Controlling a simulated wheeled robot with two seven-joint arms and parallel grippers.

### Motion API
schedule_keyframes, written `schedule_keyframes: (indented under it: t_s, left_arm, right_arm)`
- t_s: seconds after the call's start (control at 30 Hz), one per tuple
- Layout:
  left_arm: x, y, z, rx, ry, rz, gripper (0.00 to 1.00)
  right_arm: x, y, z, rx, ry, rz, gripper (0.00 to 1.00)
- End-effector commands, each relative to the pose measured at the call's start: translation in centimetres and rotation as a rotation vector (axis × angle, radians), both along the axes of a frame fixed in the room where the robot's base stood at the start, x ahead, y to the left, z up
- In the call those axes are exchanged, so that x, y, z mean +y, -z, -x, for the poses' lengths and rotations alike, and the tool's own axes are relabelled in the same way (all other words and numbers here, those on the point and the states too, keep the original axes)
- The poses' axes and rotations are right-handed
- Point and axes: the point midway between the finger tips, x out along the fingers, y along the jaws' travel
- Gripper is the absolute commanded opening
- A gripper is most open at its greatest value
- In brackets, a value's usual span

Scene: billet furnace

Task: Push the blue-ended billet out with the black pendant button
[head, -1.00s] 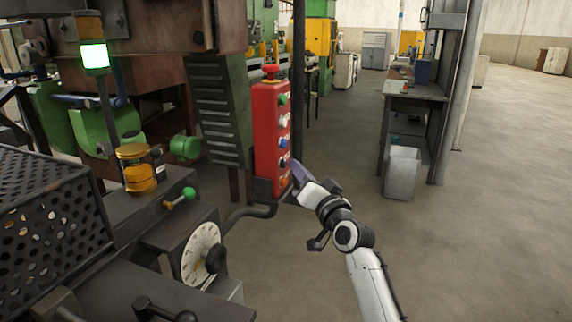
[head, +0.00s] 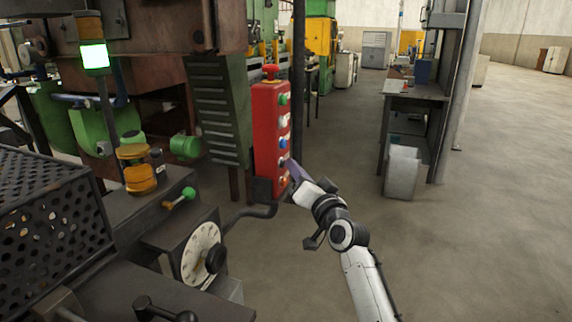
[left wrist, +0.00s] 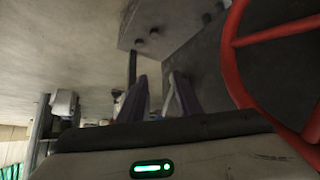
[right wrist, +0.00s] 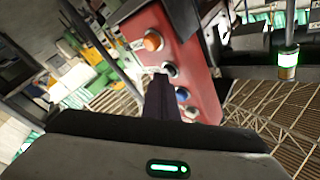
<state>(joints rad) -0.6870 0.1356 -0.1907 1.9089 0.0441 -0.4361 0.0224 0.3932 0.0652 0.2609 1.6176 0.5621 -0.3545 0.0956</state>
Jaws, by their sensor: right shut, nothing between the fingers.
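The red pendant box (head: 268,140) hangs upright, with a red mushroom knob on top and a column of green, white, blue, black and orange buttons. The black button (head: 283,162) sits second from the bottom. My right gripper (head: 291,166) is shut and empty, its tip right at the black button; I cannot tell whether it touches. In the right wrist view, the fingertips (right wrist: 160,80) overlap the pendant face just below the black button (right wrist: 170,70), near the orange button (right wrist: 153,40). My left gripper (left wrist: 160,95) shows only in its wrist view, fingers apart and empty. No blue-ended billet is visible.
A machine with a dial (head: 202,254), a green-knobbed lever (head: 188,193) and a perforated guard (head: 50,220) stands at the left. A lamp (head: 95,56) glows green. A red handwheel (left wrist: 235,60) is close to my left gripper.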

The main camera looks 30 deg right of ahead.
Motion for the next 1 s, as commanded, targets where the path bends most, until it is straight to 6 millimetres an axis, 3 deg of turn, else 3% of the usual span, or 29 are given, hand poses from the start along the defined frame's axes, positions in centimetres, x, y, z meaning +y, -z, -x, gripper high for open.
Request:
schedule_keyframes:
  t_s: [0.83,1.0]
  left_arm:
    - [0.0,-0.3,0.0,0.000,0.000,0.000,0.31]
    - [0.0,-0.3,0.0,-0.001,0.000,0.000,0.31]
  right_arm:
    - [-1.3,0.0,1.6,0.000,0.000,0.000,0.00]
    - [-2.3,0.0,2.7,0.000,0.002,0.002,0.00]
